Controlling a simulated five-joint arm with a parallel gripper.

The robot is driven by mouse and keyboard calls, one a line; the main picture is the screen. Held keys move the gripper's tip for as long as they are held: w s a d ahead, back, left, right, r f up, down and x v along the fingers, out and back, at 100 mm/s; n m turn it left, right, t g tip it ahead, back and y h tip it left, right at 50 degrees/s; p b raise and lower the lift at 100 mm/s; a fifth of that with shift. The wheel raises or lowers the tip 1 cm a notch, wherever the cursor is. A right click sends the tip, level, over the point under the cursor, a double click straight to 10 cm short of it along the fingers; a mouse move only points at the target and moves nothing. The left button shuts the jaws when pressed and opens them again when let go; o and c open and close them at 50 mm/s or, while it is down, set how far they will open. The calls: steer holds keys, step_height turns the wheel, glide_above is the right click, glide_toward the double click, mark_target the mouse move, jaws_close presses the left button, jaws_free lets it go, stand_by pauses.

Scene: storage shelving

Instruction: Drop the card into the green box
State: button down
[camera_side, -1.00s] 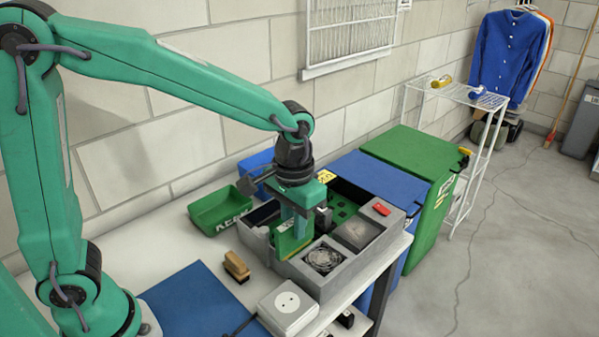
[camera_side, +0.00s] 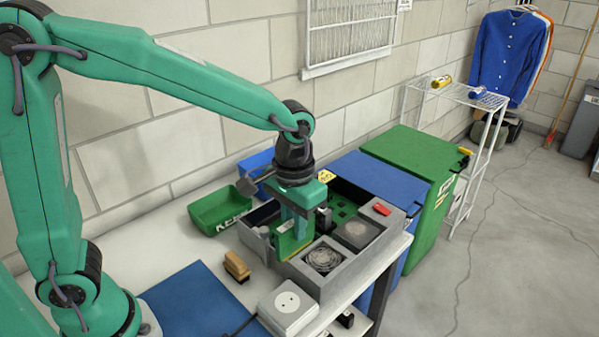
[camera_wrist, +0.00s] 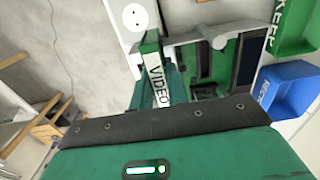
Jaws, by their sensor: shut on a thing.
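My gripper (camera_side: 297,222) points down over an open grey case (camera_side: 325,283) on the table and is shut on a green card (camera_side: 289,243). In the wrist view the card's edge shows with the word VIDEO (camera_wrist: 158,82). The card is upright at the case's near-left part; I cannot tell whether its lower edge is still inside the case. A small open green box (camera_side: 208,212) with white lettering stands on the table left of the case. It also shows in the wrist view at the upper right, lettered KEEP (camera_wrist: 292,35). Its inside looks empty.
A blue box (camera_side: 255,163) stands behind the case by the wall. A brush (camera_side: 236,266), a white socket-like box (camera_side: 288,308) and a blue mat (camera_side: 195,303) lie in front. A red piece (camera_side: 382,208) lies on the case's right rim. Large bins (camera_side: 412,150) stand beyond the table.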

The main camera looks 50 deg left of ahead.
steer(key=shift+r, duration=0.1)
steer(key=r, duration=0.5)
steer(key=shift+w+a, duration=0.15)
steer(key=shift+a, duration=0.15)
steer(key=w+a, duration=0.1)
steer(key=a, duration=2.8)
step_height(320, 180, down, 10)
steer(key=shift+w+d+r, duration=0.2)
steer(key=shift+w+r, duration=0.05)
steer(key=shift+f, duration=0.2)
steer(key=shift+f, duration=2.8)
